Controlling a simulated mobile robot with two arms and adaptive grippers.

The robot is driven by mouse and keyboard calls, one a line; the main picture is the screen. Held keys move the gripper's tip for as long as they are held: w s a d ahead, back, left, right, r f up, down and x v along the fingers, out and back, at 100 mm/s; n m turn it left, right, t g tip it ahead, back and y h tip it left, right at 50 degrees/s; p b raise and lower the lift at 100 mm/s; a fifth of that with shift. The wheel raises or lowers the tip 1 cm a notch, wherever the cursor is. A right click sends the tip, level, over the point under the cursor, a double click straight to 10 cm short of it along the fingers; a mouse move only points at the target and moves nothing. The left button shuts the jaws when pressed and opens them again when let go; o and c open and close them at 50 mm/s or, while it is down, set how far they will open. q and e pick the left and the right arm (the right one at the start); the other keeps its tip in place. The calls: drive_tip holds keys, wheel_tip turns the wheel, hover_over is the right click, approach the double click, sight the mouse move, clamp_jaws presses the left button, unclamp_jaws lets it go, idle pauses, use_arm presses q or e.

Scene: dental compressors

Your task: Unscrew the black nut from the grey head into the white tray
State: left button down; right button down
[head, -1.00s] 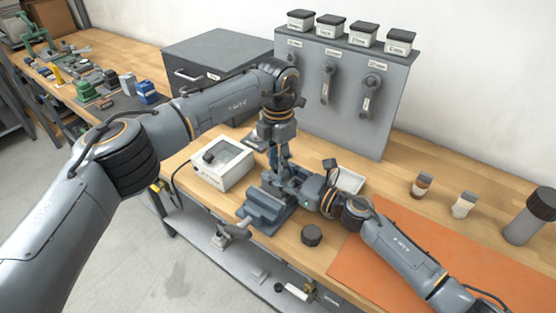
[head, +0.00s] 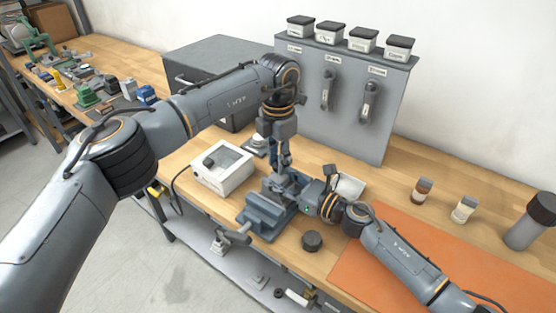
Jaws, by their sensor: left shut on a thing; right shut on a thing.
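The blue-grey vise (head: 262,214) stands near the bench's front edge. My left gripper (head: 284,168) points straight down above the vise, its fingers shut on a small part taken to be the black nut. My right gripper (head: 301,186) reaches in from the right, low beside the vise, shut on a part taken to be the grey head. Both parts are largely hidden by fingers and wrists, so the thread between them cannot be seen. The white tray (head: 352,188) lies just behind my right wrist, partly covered by it; the part in view looks empty.
A black round piece (head: 312,241) sits in front of my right wrist. Two small jars (head: 422,190) (head: 464,209) and a grey, black-capped cylinder (head: 530,222) stand right, near an orange mat (head: 380,278).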

use_arm(q)
drive_tip(key=shift+r, duration=0.1)
drive_tip(key=shift+r, duration=1.9)
use_arm(e)
drive_tip(key=c, duration=0.7)
unclamp_jaws()
